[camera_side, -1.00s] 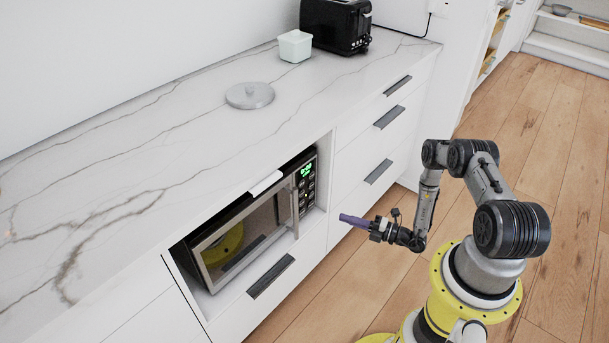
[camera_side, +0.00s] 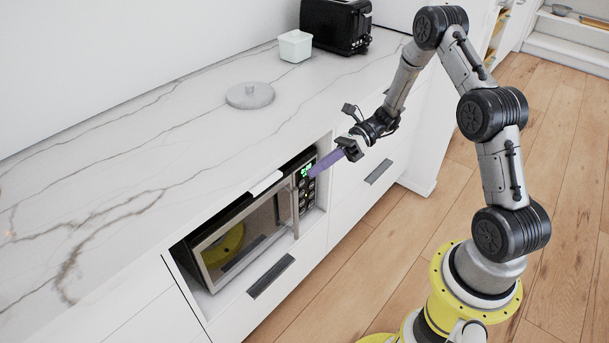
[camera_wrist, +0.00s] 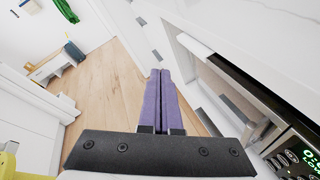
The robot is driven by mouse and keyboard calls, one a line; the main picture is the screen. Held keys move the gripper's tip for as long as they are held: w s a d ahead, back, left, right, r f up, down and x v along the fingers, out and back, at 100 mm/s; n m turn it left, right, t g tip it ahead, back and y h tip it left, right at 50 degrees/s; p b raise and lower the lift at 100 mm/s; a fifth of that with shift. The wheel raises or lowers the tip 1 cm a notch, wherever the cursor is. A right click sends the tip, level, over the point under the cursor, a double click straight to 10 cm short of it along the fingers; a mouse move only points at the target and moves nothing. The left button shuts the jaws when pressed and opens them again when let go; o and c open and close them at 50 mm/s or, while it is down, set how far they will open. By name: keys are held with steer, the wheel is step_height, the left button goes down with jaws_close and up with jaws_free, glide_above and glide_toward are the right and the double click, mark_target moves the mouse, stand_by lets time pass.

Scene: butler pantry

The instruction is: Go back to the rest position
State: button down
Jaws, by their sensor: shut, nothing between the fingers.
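My gripper (camera_side: 325,163) has purple fingers and is shut with nothing between them. In the side view it is raised in front of the cabinet, pointing down and to the left, and its tips overlap the right end of the microwave front in the picture. How far the tips are from the microwave I cannot tell. In the wrist view the shut fingers (camera_wrist: 161,85) point out over the wood floor, side by side.
The microwave (camera_side: 240,265) sits in a cabinet recess with its door shut. Its lit panel also shows in the wrist view (camera_wrist: 295,155). The marble counter (camera_side: 150,150) holds a round grey lid (camera_side: 250,96), a white container (camera_side: 295,46) and a black toaster (camera_side: 337,25). The floor (camera_side: 420,200) is clear.

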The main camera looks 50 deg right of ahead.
steer(key=s+a+r+n+g+h, duration=0.35)
steer(key=s+r+n, duration=0.25)
steer(key=r+n, duration=0.2)
steer(key=s+r+n+t+h, duration=0.2)
steer(key=s+r+n+h, duration=0.3)
steer(key=s+n, duration=0.4)
steer(key=s+d+r+n+t+h, duration=0.1)
steer(key=s+r+n+t+h, duration=0.2)
steer(key=s+n, duration=0.6)
step_height(320, 180, up, 3)
steer(key=h, duration=0.2)
steer(key=shift+d+n+h, duration=0.3)
steer(key=shift+h, duration=0.05)
